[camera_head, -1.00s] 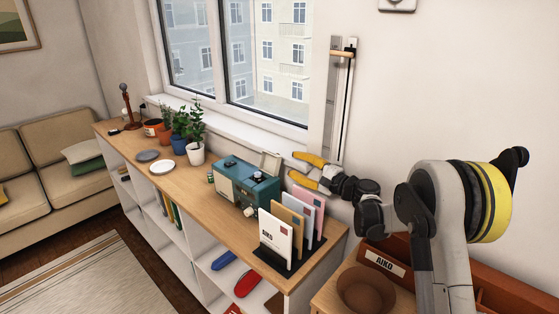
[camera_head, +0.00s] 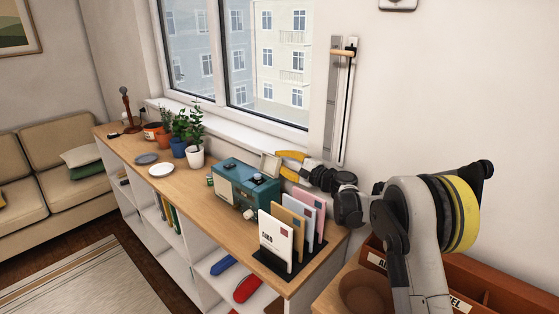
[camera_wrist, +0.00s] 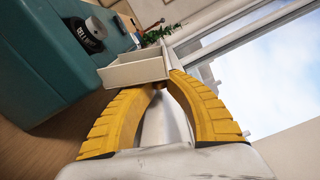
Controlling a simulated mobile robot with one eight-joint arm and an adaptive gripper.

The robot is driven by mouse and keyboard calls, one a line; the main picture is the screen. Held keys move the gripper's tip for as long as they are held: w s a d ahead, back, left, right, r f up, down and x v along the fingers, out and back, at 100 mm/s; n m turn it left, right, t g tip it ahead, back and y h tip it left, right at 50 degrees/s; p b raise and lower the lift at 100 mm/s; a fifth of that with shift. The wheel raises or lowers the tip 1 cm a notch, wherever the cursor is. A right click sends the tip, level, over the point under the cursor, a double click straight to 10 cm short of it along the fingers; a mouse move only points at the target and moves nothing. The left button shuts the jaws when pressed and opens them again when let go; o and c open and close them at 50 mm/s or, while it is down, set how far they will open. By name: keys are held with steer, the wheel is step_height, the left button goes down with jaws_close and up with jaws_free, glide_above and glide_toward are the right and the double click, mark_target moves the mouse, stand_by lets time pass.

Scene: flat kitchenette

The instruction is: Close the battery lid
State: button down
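The teal radio (camera_head: 240,187) stands on the wooden shelf top. Its open battery lid (camera_head: 269,166) is a pale panel standing up at the radio's back right side. In the wrist view the lid (camera_wrist: 135,70) is a cream, shallow tray shape sticking out from the teal radio body (camera_wrist: 50,60). Nothing is seen held.
A letter rack (camera_head: 285,262) with several envelopes stands in front of my arm on the shelf top. Potted plants (camera_head: 194,155) and a white plate (camera_head: 161,170) lie to the left. The wall and window (camera_head: 262,60) are close behind the gripper.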

mark_target(272, 156)
steer(key=shift+r, duration=0.15)
steer(key=n, duration=0.1)
steer(key=s+a+r+n+p, duration=0.1)
steer(key=n, duration=0.1)
steer(key=shift+s+r+n, duration=0.1)
steer(key=shift+r+n, duration=0.15)
steer(key=shift+n, duration=0.05)
steer(key=shift+s+a+r+n+p, duration=0.25)
steer(key=shift+s+a+n+p, duration=0.15)
steer(key=shift+n, duration=0.6)
steer(key=shift+s+a+r+n+p, duration=0.2)
steer(key=shift+s+n, duration=0.25)
steer(key=shift+n, duration=0.55)
steer(key=shift+a, duration=0.1)
steer(key=c, duration=1.3)
jaws_free()
steer(key=shift+s, duration=0.1)
steer(key=v, duration=1.2)
